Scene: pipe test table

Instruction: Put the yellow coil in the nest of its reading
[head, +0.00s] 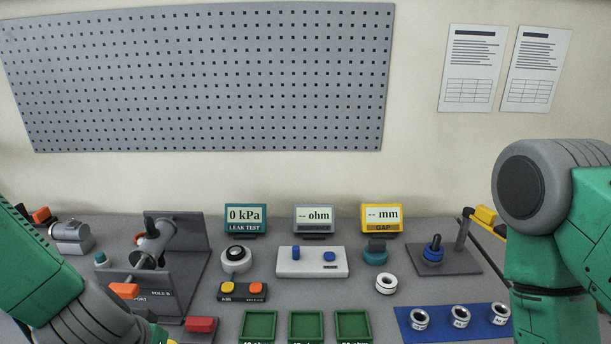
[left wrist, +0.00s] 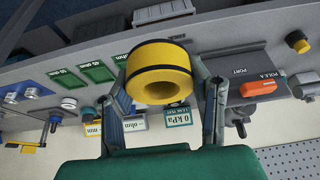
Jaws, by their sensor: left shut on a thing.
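The yellow coil (left wrist: 152,57), a thick ring with dark edges, is held between the two fingers of my left gripper (left wrist: 165,76) in the left wrist view. Its round hole faces the camera. Green square nests stand in a row at the front in the head view: left (head: 259,325), middle (head: 305,325), right (head: 352,325). Their ohm labels are partly cut off by the frame edge. The ohm meter (head: 314,215) shows "-- ohm". A white fixture (head: 312,262) with two blue posts sits before it. My right arm shows at the right; its gripper is out of view.
A leak tester (head: 244,215) reads 0 kPa and a yellow gap meter (head: 381,214) reads "-- mm". A grey pipe fixture (head: 185,265) and red block (head: 200,325) are at left.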

